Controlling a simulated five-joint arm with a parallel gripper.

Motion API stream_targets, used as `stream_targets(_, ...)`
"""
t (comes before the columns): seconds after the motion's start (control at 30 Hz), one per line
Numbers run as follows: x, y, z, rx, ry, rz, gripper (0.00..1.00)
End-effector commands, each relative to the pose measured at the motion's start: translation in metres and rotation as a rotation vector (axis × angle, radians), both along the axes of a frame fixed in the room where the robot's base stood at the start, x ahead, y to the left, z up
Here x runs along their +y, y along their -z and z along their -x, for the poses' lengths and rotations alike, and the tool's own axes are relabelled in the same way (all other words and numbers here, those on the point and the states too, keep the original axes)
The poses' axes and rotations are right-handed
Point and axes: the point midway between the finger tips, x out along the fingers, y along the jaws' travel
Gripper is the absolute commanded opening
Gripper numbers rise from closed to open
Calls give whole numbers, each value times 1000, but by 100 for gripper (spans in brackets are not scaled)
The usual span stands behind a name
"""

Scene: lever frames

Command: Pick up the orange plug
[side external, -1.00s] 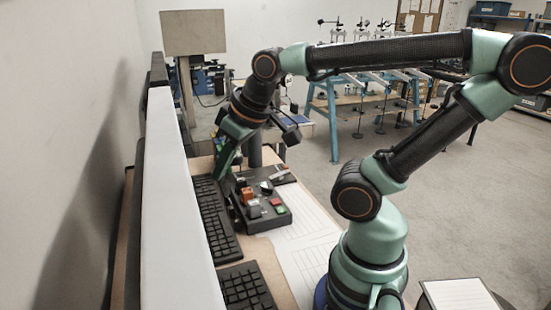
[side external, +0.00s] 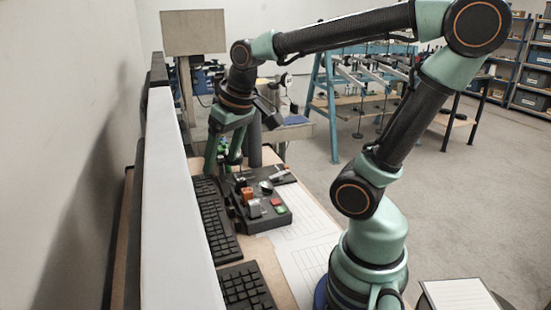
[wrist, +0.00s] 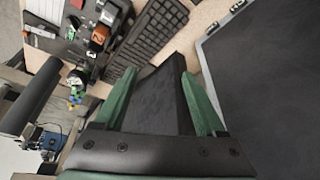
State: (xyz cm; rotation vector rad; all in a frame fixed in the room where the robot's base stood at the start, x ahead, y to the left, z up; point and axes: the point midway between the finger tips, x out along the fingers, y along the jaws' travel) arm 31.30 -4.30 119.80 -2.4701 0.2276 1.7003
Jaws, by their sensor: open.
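The orange plug (side external: 247,193) sits upright on the black control box (side external: 268,220), near its back left part. In the wrist view the orange plug (wrist: 100,35) is at the upper left, outside the space between my fingers. My gripper (side external: 222,165) is open and empty. It points down beyond the control box in the side view, above the far end of the keyboard and apart from the plug.
A black keyboard (side external: 215,222) lies left of the box, close to a tall white panel (side external: 175,200). A dark upright cylinder (side external: 254,148) stands behind the box. Printed paper (side external: 305,250) lies flat on the right.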

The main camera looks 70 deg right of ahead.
Motion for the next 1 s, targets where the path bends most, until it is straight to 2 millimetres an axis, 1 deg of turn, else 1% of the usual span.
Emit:
stream_targets(0.03, -14, 5, -7, 39, 56, -11, 72)
stream_targets(0.17, -48, 16, -22, 118, 190, -43, 72)
stream_targets(0.23, -68, 25, -29, 160, 262, -61, 72)
stream_targets(0.4, -115, 51, -38, 253, 425, -106, 72)
stream_targets(0.5, -136, 65, -40, 295, 497, -129, 72)
stream_targets(0.6, -150, 75, -40, 320, 546, -143, 72)
stream_targets(0.7, -157, 81, -40, 334, 570, -151, 72)
stream_targets(0.77, -159, 85, -39, 338, 575, -153, 72)
stream_targets(0.87, -158, 98, -39, 342, 576, -154, 72)
stream_targets(1.0, -158, 123, -39, 342, 575, -154, 72)
